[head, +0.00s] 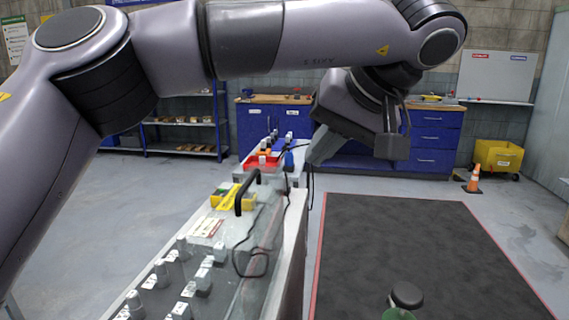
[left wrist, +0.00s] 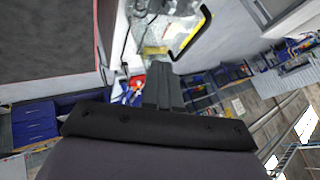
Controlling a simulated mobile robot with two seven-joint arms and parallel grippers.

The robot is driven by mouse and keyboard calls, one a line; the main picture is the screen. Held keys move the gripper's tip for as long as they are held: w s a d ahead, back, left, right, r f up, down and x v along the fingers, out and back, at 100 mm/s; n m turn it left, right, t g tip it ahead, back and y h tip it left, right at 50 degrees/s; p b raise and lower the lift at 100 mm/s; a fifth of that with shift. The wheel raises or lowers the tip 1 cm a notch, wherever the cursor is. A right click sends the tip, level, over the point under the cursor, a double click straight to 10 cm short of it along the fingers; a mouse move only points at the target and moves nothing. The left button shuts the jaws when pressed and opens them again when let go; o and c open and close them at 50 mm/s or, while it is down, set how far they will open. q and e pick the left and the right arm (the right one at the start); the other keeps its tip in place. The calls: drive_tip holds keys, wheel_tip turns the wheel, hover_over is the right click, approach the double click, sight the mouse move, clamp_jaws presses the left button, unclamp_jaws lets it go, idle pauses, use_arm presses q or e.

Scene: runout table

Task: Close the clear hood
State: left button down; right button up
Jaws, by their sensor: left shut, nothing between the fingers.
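The clear hood (head: 262,228) is a see-through panel over the runout table, on its right side in the head view. It looks raised at a slant, but its exact angle is hard to tell. Its black bar handle (head: 240,198) stands out near the far end; the handle also shows in the left wrist view (left wrist: 192,38). My left gripper (head: 314,158) is shut and empty, beyond and to the right of the handle, apart from it. In the left wrist view its closed fingers (left wrist: 160,70) point toward the table. My right gripper is not in view.
The runout table (head: 289,260) carries several small grey-and-white parts (head: 160,272), a yellow bin (head: 222,197) and a red bin (head: 260,163). A dark cable hangs by the hood. Blue cabinets (head: 268,125) stand behind.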

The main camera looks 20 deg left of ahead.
use_arm(q)
approach(267, 199)
drive_tip(key=w+a+f, duration=0.2)
drive_tip(key=w+f, duration=0.2)
drive_tip(key=a, duration=0.2)
drive_tip(key=s, duration=0.1)
drive_tip(key=shift+a+r, duration=0.35)
drive_tip(key=shift+a, duration=0.05)
drive_tip(key=shift+s+a, duration=0.15)
drive_tip(key=shift+a, duration=0.3)
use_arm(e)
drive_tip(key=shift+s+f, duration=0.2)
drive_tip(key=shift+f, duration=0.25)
use_arm(q)
drive_tip(key=shift+r, duration=0.1)
